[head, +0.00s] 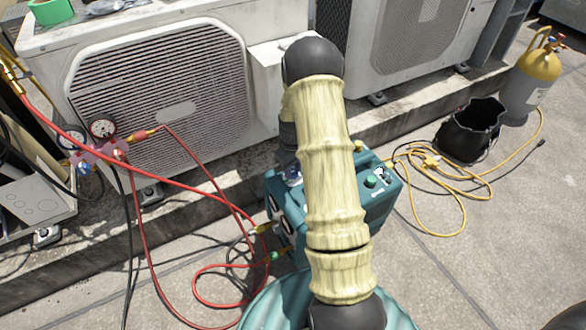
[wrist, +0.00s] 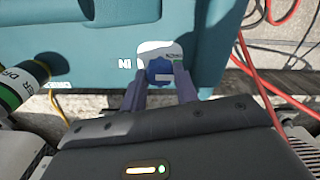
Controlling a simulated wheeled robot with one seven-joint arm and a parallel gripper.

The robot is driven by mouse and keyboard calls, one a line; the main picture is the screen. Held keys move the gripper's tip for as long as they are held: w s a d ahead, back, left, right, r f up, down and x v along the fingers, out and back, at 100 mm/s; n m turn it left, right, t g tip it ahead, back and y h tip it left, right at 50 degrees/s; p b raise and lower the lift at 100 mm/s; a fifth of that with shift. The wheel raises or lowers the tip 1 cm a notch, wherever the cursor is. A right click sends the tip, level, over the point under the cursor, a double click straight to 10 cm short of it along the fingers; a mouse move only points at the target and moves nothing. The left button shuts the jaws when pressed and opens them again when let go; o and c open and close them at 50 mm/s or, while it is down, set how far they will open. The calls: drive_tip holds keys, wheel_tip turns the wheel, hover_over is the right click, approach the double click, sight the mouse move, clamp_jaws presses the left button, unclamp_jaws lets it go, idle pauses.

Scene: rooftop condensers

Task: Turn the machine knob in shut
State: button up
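The machine is a teal box (head: 385,205) on the ground in front of the condensers, partly hidden behind my arm in the head view. In the wrist view its teal panel (wrist: 100,30) fills the upper part. A blue knob (wrist: 158,70) sits on a white label plate there, with inverted lettering reading "IN" beside it. My gripper (wrist: 160,76) has its two fingers apart, one on each side of the blue knob. Whether the fingertips touch the knob is not clear.
Red and black hoses (head: 205,280) run from a gauge manifold (head: 100,150) at left to the machine. A condenser (head: 165,90) stands behind. A black bucket (head: 470,135), yellow cable (head: 440,215) and yellow-topped cylinder (head: 530,80) are at right. A dark cylinder (wrist: 22,85) is close at the wrist view's left.

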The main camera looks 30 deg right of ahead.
drive_tip(key=shift+c, duration=0.7)
